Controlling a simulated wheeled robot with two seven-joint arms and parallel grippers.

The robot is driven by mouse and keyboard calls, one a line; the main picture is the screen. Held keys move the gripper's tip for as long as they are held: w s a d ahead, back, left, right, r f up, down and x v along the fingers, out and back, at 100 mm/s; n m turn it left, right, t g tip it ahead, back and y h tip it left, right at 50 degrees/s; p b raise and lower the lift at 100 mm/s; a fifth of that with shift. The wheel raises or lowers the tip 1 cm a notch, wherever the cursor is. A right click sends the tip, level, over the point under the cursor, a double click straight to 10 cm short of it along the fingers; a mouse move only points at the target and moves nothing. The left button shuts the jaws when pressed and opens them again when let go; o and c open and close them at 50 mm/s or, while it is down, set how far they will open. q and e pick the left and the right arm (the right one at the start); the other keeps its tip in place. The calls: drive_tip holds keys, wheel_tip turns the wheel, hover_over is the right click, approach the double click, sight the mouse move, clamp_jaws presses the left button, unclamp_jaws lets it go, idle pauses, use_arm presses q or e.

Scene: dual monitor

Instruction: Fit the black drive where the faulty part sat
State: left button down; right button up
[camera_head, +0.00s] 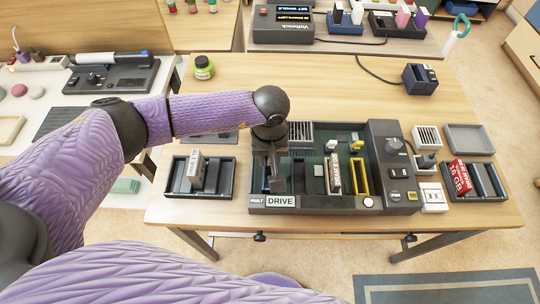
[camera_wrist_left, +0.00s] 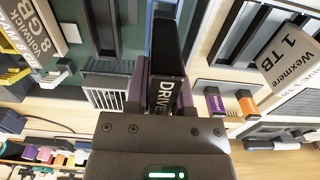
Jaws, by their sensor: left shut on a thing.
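My left gripper (camera_head: 274,172) reaches down over the left side of the open machine (camera_head: 325,203). It is shut on the black drive (camera_wrist_left: 168,58), which stands between the purple fingers in the left wrist view. The drive's white lettering begins with "DRIVE". Its far end points at a dark slot in the machine; I cannot tell how far it is in. The machine's front edge carries a "FAULT" mark and a "DRIVE" label (camera_head: 280,201). A pale 1 TB drive (camera_head: 196,170) stands in the black left tray (camera_head: 183,192); it also shows in the wrist view (camera_wrist_left: 289,57). My right gripper is out of view.
A memory card (camera_head: 334,174) stands inside the machine, beside a yellow-framed slot (camera_head: 359,177). The control panel (camera_head: 394,160) is on the right. A red 16 GB part (camera_head: 461,177) sits in a right tray (camera_head: 487,182). An empty grey tray (camera_head: 469,139) lies behind it.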

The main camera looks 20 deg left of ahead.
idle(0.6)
use_arm(q)
drive_tip(key=shift+f, duration=0.15)
drive_tip(key=shift+f+b, duration=0.35)
drive_tip(key=shift+b, duration=0.15)
drive_tip(key=shift+f+b, duration=1.2)
drive_tip(key=shift+f, duration=0.15)
drive_tip(key=shift+c, duration=2)
unclamp_jaws()
